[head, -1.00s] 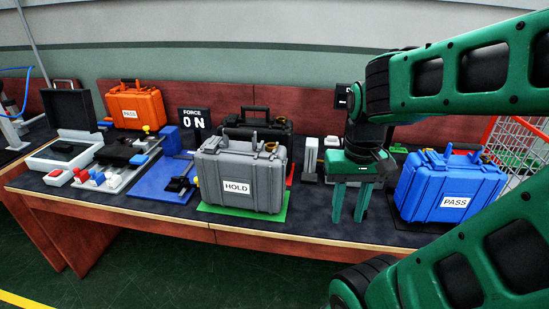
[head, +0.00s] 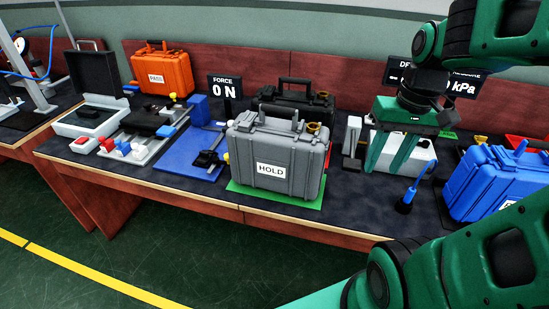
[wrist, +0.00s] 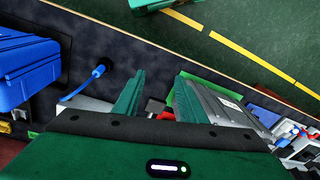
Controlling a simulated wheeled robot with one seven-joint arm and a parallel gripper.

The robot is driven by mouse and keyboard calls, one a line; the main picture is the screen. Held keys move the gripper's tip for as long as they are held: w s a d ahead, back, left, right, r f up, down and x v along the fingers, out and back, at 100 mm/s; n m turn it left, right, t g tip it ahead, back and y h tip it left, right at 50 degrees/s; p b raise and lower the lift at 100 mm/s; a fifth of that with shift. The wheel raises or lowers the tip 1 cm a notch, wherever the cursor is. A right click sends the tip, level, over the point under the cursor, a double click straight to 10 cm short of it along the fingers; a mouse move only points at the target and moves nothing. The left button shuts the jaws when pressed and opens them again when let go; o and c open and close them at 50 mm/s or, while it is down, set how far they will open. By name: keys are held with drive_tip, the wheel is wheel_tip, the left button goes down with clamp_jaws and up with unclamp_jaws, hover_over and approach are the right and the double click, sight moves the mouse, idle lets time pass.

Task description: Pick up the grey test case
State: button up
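The grey test case (head: 262,172), labelled HOLD, stands upright on a green mat (head: 232,189) near the bench's front edge. It has a handle on top. My gripper (head: 384,169) is to the right of the case, apart from it. Its two fingers are spread with nothing between them, so it is open and empty. In the wrist view my gripper (wrist: 162,90) is also open, and the grey case (wrist: 212,106) shows just right of the right finger, partly hidden by it.
A blue case (head: 490,188) stands right of my gripper, with a blue-handled tool (head: 414,190) between. A black case (head: 297,98) is behind the grey one. An orange case (head: 160,73) is at back left. A blue plate (head: 187,153) lies left.

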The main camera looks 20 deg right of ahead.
drive_tip(key=w+a+r+n+t+y, duration=0.1)
drive_tip(key=w+a+r+n, duration=0.15)
drive_tip(key=w, duration=0.45)
drive_tip(key=w+a+r+n+y, duration=0.1)
drive_tip(key=w+a+r+n, duration=0.2)
drive_tip(key=w, duration=0.4)
drive_tip(key=n+y, duration=0.3)
drive_tip(key=n, duration=0.5)
approach(278, 110)
drive_tip(key=w, duration=0.2)
drive_tip(key=x, duration=0.6)
drive_tip(key=s+x, duration=0.1)
drive_tip(key=x, duration=0.3)
drive_tip(key=shift+d+f, duration=0.15)
drive_tip(key=shift+f, duration=0.15)
drive_tip(key=shift+c, duration=0.4)
clamp_jaws()
drive_tip(key=shift+w+d, duration=0.1)
